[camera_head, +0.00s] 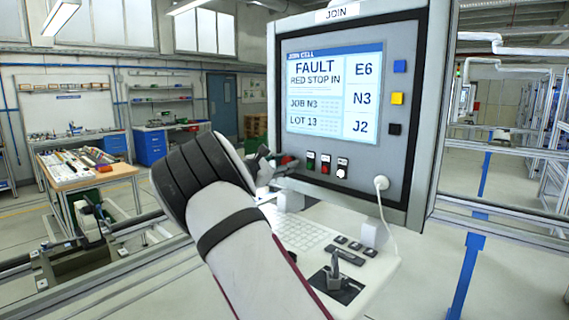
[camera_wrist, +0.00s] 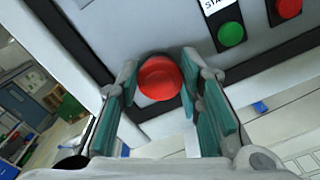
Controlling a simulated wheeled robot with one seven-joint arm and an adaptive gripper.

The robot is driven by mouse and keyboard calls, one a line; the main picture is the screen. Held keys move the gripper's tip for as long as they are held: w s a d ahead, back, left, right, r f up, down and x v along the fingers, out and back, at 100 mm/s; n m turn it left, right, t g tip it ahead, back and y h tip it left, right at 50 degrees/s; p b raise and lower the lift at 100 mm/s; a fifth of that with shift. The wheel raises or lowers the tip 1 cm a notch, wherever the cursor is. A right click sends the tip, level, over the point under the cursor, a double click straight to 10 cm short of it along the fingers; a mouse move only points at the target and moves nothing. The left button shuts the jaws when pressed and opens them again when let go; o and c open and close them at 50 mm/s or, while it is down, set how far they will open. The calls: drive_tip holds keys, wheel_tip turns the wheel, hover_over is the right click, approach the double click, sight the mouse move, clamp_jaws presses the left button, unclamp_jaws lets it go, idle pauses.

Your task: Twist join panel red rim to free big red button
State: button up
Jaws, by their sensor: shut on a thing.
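The join panel (camera_head: 415,130) stands in front of me, its screen (camera_head: 335,95) reading FAULT, RED STOP IN. In the wrist view the big red button (camera_wrist: 159,78) sits at the panel's lower corner, between my gripper's (camera_wrist: 158,90) two green-padded fingers. The fingertips are at the button's left and right sides and shut on its rim. In the head view my arm and wrist hide most of the button; a bit of red shows beside the fingers. I cannot tell whether the button is pressed in.
A green button (camera_wrist: 231,34) and a small red button (camera_wrist: 288,8) are on the panel close to my right finger. A keyboard shelf (camera_head: 300,232) with a joystick (camera_head: 334,272) juts out below. A white cable (camera_head: 381,184) hangs at the panel's right. A cluttered workbench (camera_head: 85,168) stands at left.

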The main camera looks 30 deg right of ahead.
drive_tip(key=shift+m, duration=1.6)
drive_tip(key=o, duration=1.2)
drive_tip(key=v, duration=1.2)
drive_tip(key=shift+s, duration=0.1)
